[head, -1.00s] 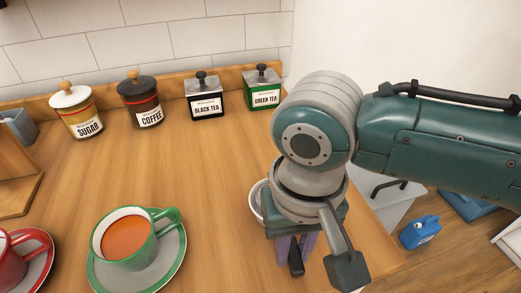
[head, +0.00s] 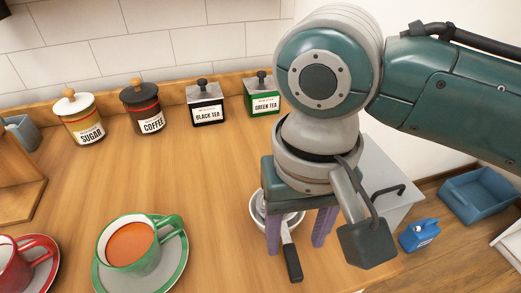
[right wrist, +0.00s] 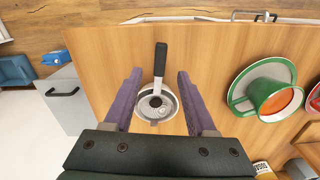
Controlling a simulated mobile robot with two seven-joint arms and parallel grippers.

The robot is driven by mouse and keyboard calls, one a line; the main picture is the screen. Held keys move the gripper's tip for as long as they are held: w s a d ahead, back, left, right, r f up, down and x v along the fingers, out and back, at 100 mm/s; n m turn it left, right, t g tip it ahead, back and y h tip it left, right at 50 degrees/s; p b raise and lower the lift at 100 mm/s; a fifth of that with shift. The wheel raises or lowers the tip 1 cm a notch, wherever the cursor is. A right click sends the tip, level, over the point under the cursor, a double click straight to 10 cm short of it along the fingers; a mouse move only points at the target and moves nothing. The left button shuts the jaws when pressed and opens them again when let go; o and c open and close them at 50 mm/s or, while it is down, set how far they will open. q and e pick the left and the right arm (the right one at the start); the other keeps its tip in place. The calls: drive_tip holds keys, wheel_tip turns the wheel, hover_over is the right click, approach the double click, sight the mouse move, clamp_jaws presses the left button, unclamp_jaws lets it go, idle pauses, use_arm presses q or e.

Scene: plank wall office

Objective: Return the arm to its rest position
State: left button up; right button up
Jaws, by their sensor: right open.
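My right gripper (head: 296,246) is open above the right part of the wooden counter, its two purple fingers pointing down. In the right wrist view the right gripper (right wrist: 158,92) has its fingers spread on either side of a small strainer (right wrist: 157,100) with a black handle, with nothing held between them. The strainer lies in a white bowl (right wrist: 142,112). In the head view the strainer's black handle (head: 292,262) shows below the fingers, and the white bowl (head: 256,213) is partly hidden behind them. My left gripper is not in view.
A green cup (head: 132,243) of orange-brown liquid stands on its saucer, with a red cup (head: 14,262) at the left edge. Sugar (head: 82,118), coffee (head: 143,108), black tea (head: 207,104) and green tea (head: 262,95) containers line the back. A blue jug (head: 419,235) and blue bin (head: 480,203) stand right.

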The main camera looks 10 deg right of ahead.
wheel_tip(320, 180, up, 4)
drive_tip(key=shift+a+f, duration=0.1)
drive_tip(key=shift+f, duration=0.15)
drive_tip(key=s+a+n+t+y+p, duration=0.1)
drive_tip(key=s+a+n+y, duration=0.15)
drive_tip(key=s, duration=0.25)
drive_tip(key=s+d+r+t+h+p, duration=0.2)
drive_tip(key=s+d+r+t+p, duration=0.15)
drive_tip(key=s+d, duration=0.6)
wheel_tip(320, 180, up, 36)
drive_tip(key=w+d+p, duration=0.1)
drive_tip(key=w+p, duration=0.1)
drive_tip(key=p, duration=3.4)
drive_tip(key=shift+w+d+r+g, duration=0.15)
drive_tip(key=shift+d+r+g, duration=0.1)
drive_tip(key=shift+d+g, duration=0.15)
drive_tip(key=shift+n, duration=0.25)
